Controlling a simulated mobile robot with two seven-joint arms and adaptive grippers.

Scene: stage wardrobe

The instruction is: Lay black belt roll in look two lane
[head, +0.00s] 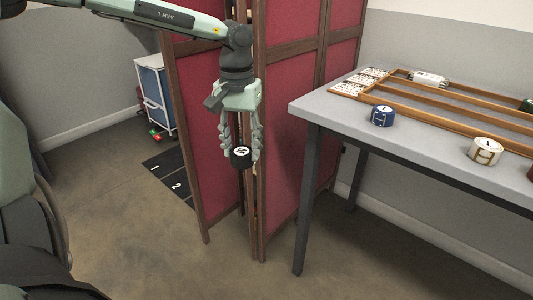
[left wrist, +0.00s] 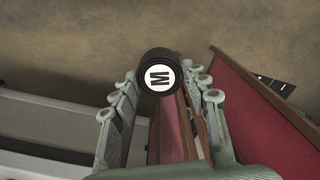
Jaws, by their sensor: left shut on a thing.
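My left gripper (head: 240,145) hangs in front of the red folding screen, left of the table and apart from it. It is shut on a black roll (head: 240,158) with a white round label on its end. My right gripper is not in view.
A blue roll (head: 382,116) and a cream roll (head: 485,151) stand on the grey table (head: 335,107), in front of the rack. A white item (head: 428,79) lies in the rack. The red screen (head: 204,120) stands left of the table. Behind it are a numbered dark mat (head: 170,170) and a cart (head: 155,85).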

